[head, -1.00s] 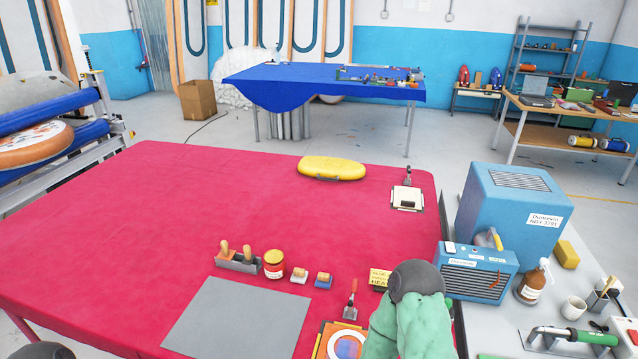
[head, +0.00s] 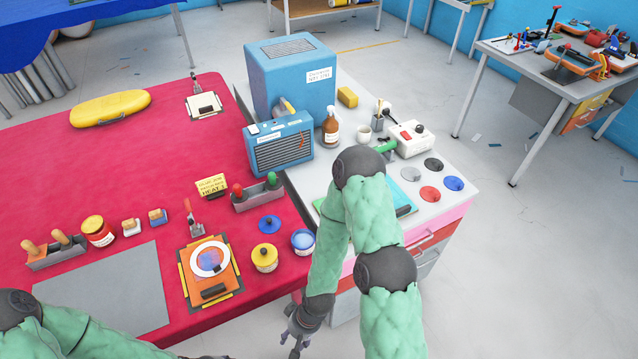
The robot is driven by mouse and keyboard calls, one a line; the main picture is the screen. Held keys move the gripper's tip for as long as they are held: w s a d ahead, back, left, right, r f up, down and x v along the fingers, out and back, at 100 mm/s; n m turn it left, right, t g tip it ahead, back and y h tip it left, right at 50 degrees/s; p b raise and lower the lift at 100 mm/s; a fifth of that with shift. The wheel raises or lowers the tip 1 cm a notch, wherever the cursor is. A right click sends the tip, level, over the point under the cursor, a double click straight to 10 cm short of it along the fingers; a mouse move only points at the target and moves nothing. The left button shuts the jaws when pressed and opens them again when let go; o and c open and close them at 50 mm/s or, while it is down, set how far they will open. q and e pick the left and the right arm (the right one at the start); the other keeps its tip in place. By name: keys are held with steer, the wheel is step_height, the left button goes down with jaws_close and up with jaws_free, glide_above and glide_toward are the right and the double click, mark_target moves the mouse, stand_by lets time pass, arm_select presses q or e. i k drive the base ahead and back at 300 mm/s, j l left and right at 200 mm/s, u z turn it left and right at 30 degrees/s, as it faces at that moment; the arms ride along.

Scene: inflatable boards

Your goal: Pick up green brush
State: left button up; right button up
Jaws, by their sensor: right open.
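A green-handled brush (head: 271,181) stands upright beside a red-handled one in a grey holder (head: 258,198) on the red table, near its right edge. Its lower part is hidden in the holder. My right gripper (head: 294,346) is open and empty at the bottom of the head view, just off the table's near right corner, well nearer to me than the brush. My left arm comes in at the bottom left. Only a sliver of its gripper (head: 205,357) shows at the bottom edge, too little to tell its state.
A yellow-lidded jar (head: 264,257), a blue jar (head: 303,241) and a blue disc (head: 269,224) stand between my right gripper and the holder. A yellow card (head: 211,186) stands left of the holder. A blue heater (head: 281,144) is behind it. My right arm covers part of the grey workbench (head: 455,205).

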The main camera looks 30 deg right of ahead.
mark_target(272, 183)
steer(key=z, duration=0.6)
steer(key=l+z, duration=0.2)
steer(key=l, duration=0.15)
steer(key=i+l+z, duration=0.15)
steer(key=l, duration=0.2)
steer(key=i+l+z, duration=0.2)
steer(key=l, duration=0.15)
steer(key=k, duration=0.1)
